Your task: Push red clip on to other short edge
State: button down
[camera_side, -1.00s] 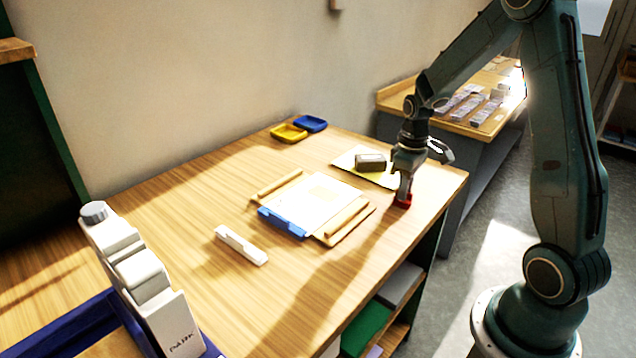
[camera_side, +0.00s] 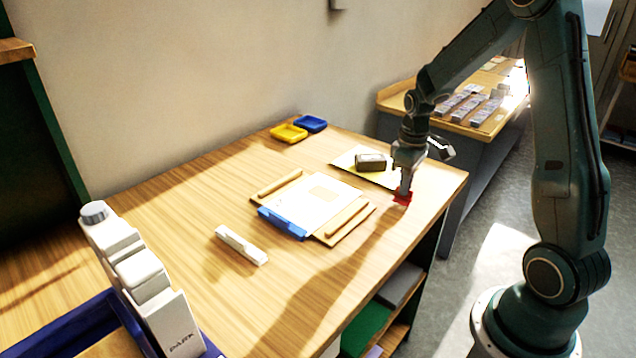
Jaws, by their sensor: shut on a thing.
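The red clip (camera_side: 402,198) is at the right part of the table, in my gripper (camera_side: 404,190). My gripper points down and is shut on the clip, at or just above the table top; I cannot tell if it touches. A white sheet on a wooden board (camera_side: 330,238) lies to the left of it. A blue clip (camera_side: 283,223) sits on the board's near-left short edge. Wooden strips (camera_side: 347,217) lie along two sides of the board. The far short edge has no clip on it.
A dark block (camera_side: 371,162) rests on a pale yellow sheet (camera_side: 346,158) behind the gripper. Yellow (camera_side: 289,133) and blue (camera_side: 311,123) trays are at the back. A white bar (camera_side: 241,245) lies front left. The front middle of the table is clear.

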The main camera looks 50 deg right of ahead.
jog(key=shift+r, duration=2.55)
jog(key=shift+w, duration=0.15)
jog(key=w+r+m, duration=0.1)
jog(key=w, duration=1.5)
jog(key=shift+w+a, duration=0.15)
jog(key=shift+a, duration=0.25)
jog(key=shift+f, duration=0.1)
jog(key=shift+f, duration=2.7)
jog(key=shift+f, duration=0.6)
jog(key=shift+a, duration=0.8)
